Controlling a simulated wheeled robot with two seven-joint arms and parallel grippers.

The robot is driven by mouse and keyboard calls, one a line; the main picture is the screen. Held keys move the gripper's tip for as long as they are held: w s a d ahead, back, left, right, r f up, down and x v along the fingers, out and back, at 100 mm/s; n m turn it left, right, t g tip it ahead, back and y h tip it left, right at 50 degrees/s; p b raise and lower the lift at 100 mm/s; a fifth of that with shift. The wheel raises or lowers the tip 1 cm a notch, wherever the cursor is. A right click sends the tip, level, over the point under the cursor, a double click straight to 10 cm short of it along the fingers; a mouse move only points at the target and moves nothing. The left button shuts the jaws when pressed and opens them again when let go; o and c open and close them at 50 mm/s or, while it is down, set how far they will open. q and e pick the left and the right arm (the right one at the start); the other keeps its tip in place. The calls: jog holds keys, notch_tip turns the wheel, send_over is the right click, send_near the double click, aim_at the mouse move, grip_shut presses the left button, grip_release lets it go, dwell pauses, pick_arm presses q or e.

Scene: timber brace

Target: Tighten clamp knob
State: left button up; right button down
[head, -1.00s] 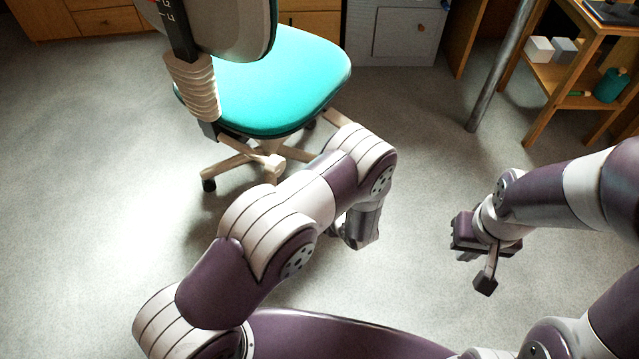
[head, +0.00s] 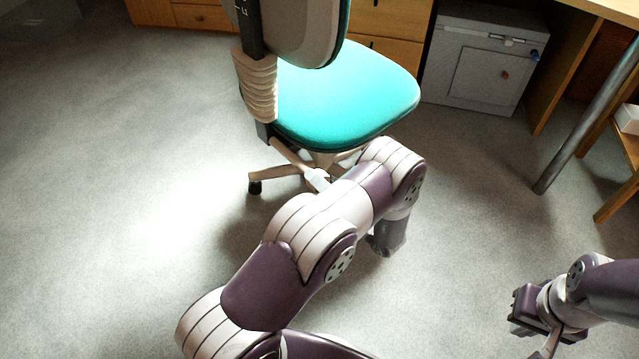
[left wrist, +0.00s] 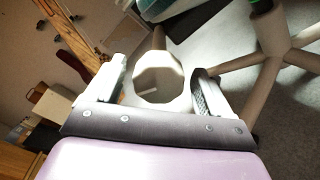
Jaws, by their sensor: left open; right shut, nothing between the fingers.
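My left gripper (head: 386,246) hangs low in front of the office chair, mostly hidden behind my own forearm in the head view. In the left wrist view its two fingers (left wrist: 163,88) stand apart. My right gripper (head: 546,345) is at the lower right of the head view, over bare floor, shut and empty, partly cut by the frame edge.
The office chair with a teal seat (head: 345,95) and beige wheeled base stands just beyond my left arm. A grey cabinet (head: 480,65) and wooden drawers (head: 385,25) are at the back. A metal table leg (head: 585,120) stands at right. The floor at left is clear.

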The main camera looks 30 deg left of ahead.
pick_arm(q)
jog(key=shift+x, duration=0.85)
jog(key=c, duration=1)
